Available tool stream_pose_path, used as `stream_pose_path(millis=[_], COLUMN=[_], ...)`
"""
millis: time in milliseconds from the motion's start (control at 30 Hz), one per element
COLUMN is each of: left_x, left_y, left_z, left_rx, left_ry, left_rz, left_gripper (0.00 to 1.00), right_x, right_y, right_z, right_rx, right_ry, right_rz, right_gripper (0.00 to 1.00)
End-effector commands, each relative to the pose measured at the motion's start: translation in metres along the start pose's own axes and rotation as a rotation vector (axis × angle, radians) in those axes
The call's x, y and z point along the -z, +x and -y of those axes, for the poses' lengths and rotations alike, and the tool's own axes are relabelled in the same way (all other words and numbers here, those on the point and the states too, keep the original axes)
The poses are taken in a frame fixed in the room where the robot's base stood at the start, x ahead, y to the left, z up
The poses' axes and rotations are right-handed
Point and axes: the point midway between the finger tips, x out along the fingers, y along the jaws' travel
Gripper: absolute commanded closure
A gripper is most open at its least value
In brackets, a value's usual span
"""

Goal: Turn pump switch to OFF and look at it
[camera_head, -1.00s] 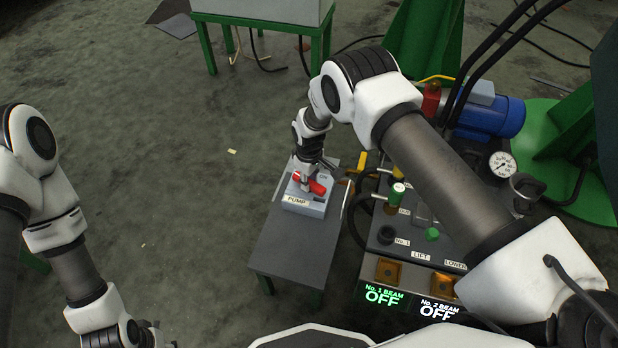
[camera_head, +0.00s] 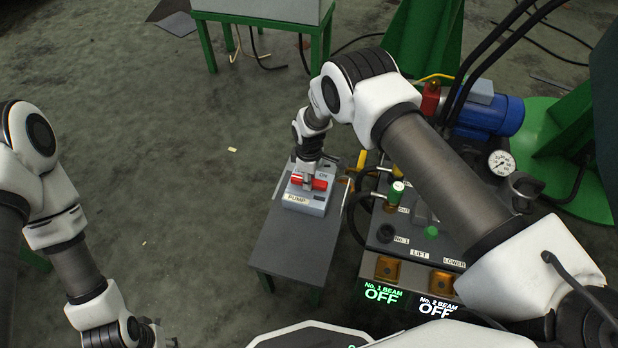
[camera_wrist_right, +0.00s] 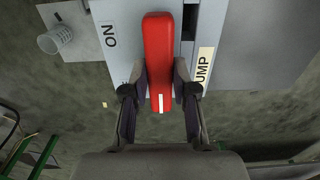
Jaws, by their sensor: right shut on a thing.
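The pump switch is a grey-blue box (camera_head: 305,203) with a PUMP label (camera_head: 297,199) and a red handle (camera_head: 320,184) on top. The handle lies roughly crosswise in the head view. In the right wrist view the red handle (camera_wrist_right: 159,45) has a white mark at its near end, and an ON label (camera_wrist_right: 111,35) shows to its left. My right gripper (camera_wrist_right: 161,88) is shut on the handle, one finger on each side. It reaches down from above in the head view (camera_head: 308,180). My left gripper (camera_head: 150,332) is at the bottom left, away from the switch, its fingers unclear.
The switch box stands on a small grey table (camera_head: 292,250) with green legs. To its right is a control panel (camera_head: 415,238) with knobs, a gauge (camera_head: 501,163) and lit OFF displays (camera_head: 382,293). Floor to the left is clear.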

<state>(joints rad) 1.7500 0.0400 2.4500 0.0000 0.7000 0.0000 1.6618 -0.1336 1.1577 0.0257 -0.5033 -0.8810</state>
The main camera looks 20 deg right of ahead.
Motion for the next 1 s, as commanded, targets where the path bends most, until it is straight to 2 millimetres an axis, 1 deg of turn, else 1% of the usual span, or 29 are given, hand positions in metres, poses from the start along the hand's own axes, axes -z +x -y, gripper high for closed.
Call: stream_pose_path(millis=[67,100,167,467,567,667,900,1000], left_x=[0.000,0.000,0.000,0.000,0.000,0.000,0.000,0.000], left_y=[0.000,0.000,0.000,0.000,0.000,0.000,0.000,0.000], left_z=[0.000,0.000,0.000,0.000,0.000,0.000,0.000,0.000], left_rx=[0.000,0.000,0.000,0.000,0.000,0.000,0.000,0.000], left_ry=[0.000,0.000,0.000,0.000,0.000,0.000,0.000,0.000], left_rz=[0.000,0.000,0.000,0.000,0.000,0.000,0.000,0.000], left_gripper=[0.60,0.60,0.60,0.60,0.60,0.60,0.60,0.60], right_x=[0.000,0.000,0.000,0.000,0.001,0.001,0.001,0.000], right_y=[0.001,0.001,0.001,-0.001,-0.008,-0.026,-0.088,-0.106], right_z=[0.001,0.001,0.001,0.000,-0.001,-0.001,-0.001,-0.001], right_rx=[0.001,0.001,0.001,0.000,-0.001,-0.002,-0.002,-0.002], right_ry=[-0.003,-0.003,-0.003,-0.001,-0.001,-0.001,-0.001,-0.001], right_rz=[0.001,0.001,0.001,0.000,0.000,0.000,0.000,0.000], right_gripper=[1.00,0.70,0.48,0.48,0.48,0.48,0.48,0.48])
